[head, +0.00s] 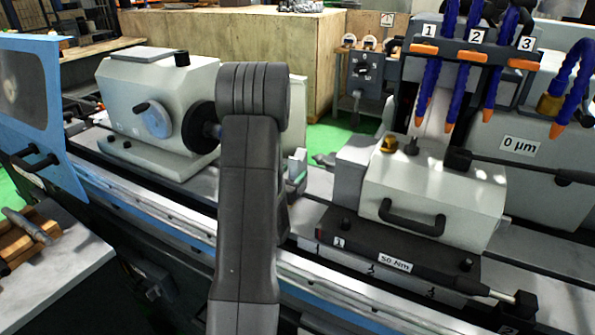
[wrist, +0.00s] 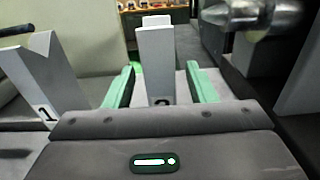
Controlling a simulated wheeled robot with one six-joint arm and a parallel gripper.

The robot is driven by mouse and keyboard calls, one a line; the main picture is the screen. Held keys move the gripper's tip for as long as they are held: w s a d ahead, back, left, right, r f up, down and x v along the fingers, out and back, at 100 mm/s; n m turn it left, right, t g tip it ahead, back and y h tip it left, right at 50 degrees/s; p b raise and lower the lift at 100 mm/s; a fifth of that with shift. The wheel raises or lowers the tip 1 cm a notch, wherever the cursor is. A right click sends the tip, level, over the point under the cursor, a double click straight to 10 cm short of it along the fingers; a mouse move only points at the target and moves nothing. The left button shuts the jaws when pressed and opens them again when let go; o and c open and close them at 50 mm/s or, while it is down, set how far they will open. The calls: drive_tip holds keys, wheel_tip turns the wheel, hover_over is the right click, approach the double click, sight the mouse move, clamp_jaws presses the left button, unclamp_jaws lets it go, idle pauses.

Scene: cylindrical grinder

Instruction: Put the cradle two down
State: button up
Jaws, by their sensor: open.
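Cradle two (wrist: 157,60) is a grey upright block with the number 2 low on its front, partly hidden by my gripper's body. My gripper (wrist: 163,84) is open, with one green finger on each side of the cradle. Gaps show between the fingers and the block, so it is not gripped. The cradle's foot is hidden, so I cannot tell from this view what it rests on. Cradle one (wrist: 48,78), with a V notch on top, stands to the left. In the head view my arm hides most of the gripper; a green finger (head: 297,181) shows at its right.
A metal centre (wrist: 252,14) juts in close at the upper right of the wrist view. In the head view the workhead (head: 160,105) stands left of my arm and the white tailstock housing (head: 440,205) right. Blue coolant hoses (head: 449,65) hang at the upper right.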

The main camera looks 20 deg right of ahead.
drive_tip(key=b+v, duration=0.2)
drive_tip(key=v, duration=0.6)
idle(1.2)
